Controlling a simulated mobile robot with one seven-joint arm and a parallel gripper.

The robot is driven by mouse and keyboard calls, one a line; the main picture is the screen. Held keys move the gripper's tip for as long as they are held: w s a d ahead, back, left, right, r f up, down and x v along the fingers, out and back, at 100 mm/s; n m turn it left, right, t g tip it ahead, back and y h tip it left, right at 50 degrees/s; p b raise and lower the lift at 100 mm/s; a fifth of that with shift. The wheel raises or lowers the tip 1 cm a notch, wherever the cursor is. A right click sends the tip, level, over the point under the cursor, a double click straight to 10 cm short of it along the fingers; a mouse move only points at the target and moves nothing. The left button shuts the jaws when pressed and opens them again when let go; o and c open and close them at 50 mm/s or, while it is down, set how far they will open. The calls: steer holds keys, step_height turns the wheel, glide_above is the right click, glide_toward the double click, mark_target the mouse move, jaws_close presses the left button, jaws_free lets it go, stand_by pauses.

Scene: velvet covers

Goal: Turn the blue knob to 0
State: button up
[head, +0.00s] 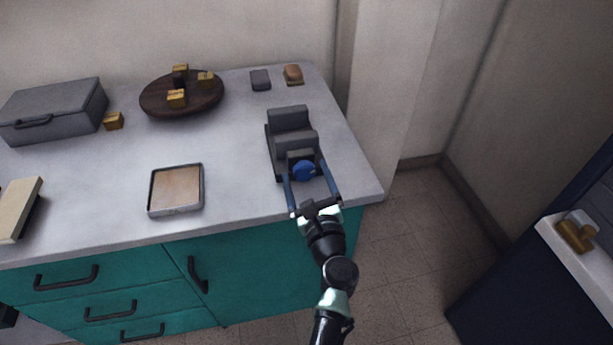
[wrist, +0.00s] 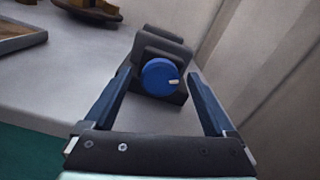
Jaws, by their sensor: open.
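The blue knob (head: 303,170) is on the front face of a dark grey stepped device (head: 290,130) near the counter's right end. In the wrist view the knob (wrist: 159,77) is a round blue disc with a white mark at its right side, pointing right and slightly up. No number scale is readable. My gripper (head: 308,177) is open, with its two blue fingers on either side of the knob. In the wrist view the fingers (wrist: 158,85) reach toward the device with a gap between each finger and the knob. I cannot tell how far the fingertips are from the device.
A shallow square tray (head: 199,190) lies left of the device. A round dark board (head: 152,101) with small yellowish blocks, a grey box (head: 55,108) and two small blocks stand farther back. The grey counter (head: 240,150) between tray and device is clear. A wall is to the right.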

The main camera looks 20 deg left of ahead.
steer(key=shift+c, duration=0.2)
steer(key=c, duration=1.3)
steer(key=shift+f+n+b, duration=0.1)
steer(key=shift+n+b, duration=0.2)
steer(key=shift+n, duration=0.1)
steer(key=shift+f+n+b, duration=0.1)
steer(key=shift+n+b, duration=0.65)
steer(key=shift+n, duration=0.25)
steer(key=n+b, duration=0.2)
steer(key=n, duration=0.1)
steer(key=shift+n, duration=0.3)
steer(key=n+b, duration=0.3)
steer(key=n, duration=0.1)
steer(key=shift+n+b, duration=0.7)
steer(key=shift+n, duration=0.6)
